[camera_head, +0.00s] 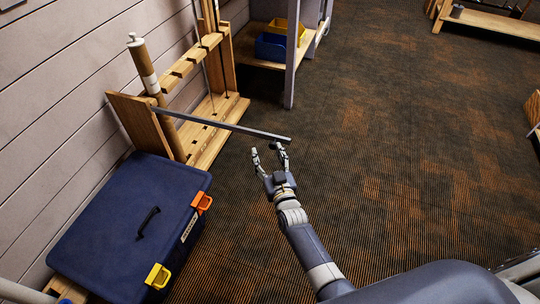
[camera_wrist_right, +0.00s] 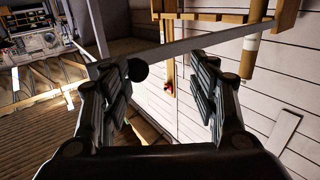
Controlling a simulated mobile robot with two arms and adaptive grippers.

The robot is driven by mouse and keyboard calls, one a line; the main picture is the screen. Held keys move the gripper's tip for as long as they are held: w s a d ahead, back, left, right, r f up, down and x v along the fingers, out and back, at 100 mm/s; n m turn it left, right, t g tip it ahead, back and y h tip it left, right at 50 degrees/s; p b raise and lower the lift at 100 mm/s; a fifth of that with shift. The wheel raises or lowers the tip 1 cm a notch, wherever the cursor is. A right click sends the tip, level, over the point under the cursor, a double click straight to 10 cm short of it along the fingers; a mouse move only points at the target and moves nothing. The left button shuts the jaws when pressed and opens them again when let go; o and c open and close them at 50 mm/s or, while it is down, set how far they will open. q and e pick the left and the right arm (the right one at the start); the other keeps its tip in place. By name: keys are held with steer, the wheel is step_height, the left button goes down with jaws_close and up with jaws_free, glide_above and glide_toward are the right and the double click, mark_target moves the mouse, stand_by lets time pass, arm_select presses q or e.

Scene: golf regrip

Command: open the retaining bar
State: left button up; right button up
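The grey retaining bar (camera_head: 225,126) runs from the near side panel of the wooden club rack (camera_head: 205,143) out to the right, angled away from the slotted rail (camera_head: 187,62). Its free end hangs over the carpet. My right gripper (camera_head: 267,151) is open just below that free end. In the right wrist view the bar (camera_wrist_right: 200,42) crosses beyond the open fingers (camera_wrist_right: 165,75), and its dark round knob (camera_wrist_right: 138,70) shows near the left finger. I cannot tell whether that finger touches the knob. My left gripper is not in view.
A thick tan club (camera_head: 145,66) stands in the rack behind the bar. A dark blue case (camera_head: 130,225) with orange and yellow latches lies in front of the rack. A shelf with blue and yellow bins (camera_head: 271,46) stands behind. Open carpet lies to the right.

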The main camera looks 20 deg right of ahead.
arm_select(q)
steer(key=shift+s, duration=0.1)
arm_select(e)
steer(key=shift+w+a+r, duration=0.1)
steer(key=shift+a+r, duration=0.3)
steer(key=shift+r, duration=0.05)
steer(key=s, duration=1.2)
steer(key=shift+s+d+f, duration=0.15)
steer(key=shift+d+f, duration=0.25)
steer(key=shift+d, duration=0.05)
